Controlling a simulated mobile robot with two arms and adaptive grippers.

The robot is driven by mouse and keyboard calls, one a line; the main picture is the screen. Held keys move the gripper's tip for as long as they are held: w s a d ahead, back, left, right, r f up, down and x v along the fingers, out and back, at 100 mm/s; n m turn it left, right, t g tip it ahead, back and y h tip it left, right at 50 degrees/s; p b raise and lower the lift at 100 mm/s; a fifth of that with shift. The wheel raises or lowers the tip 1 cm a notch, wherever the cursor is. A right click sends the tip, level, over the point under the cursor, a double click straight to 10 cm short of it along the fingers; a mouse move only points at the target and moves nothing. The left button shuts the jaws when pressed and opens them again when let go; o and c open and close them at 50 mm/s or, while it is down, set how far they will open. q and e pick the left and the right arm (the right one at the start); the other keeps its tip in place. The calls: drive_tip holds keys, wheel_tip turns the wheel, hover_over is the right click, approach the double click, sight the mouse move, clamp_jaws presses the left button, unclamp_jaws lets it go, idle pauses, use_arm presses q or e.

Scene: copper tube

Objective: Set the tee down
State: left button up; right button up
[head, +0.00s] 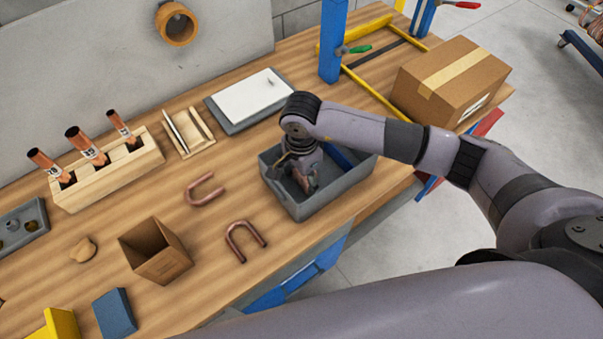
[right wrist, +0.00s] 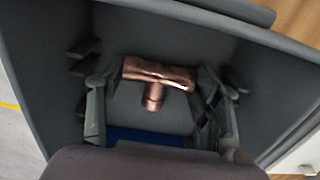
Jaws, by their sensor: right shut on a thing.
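The copper tee (right wrist: 160,75) is a short, shiny copper fitting. In the right wrist view it lies across between the two fingers of my right gripper (right wrist: 160,100), inside the grey bin. In the head view the right gripper (head: 303,176) reaches down into the grey bin (head: 312,211), and a bit of copper shows at its fingers. The gripper is shut on the tee. Whether the tee touches the bin floor cannot be told. A blue thing (right wrist: 150,137) lies in the bin beside it. My left gripper does not show.
Two copper U-bends (head: 245,241) lie left of the bin on the wooden bench. An open cardboard box (head: 155,252), a wooden block (head: 107,172) with copper tubes, and a white-topped grey tray (head: 249,98) stand around. A closed carton (head: 450,82) sits right, beyond my arm.

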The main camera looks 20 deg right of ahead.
drive_tip(key=shift+f, duration=0.1)
drive_tip(key=shift+f+b, duration=0.1)
drive_tip(key=shift+b, duration=0.2)
drive_tip(key=o, duration=0.9)
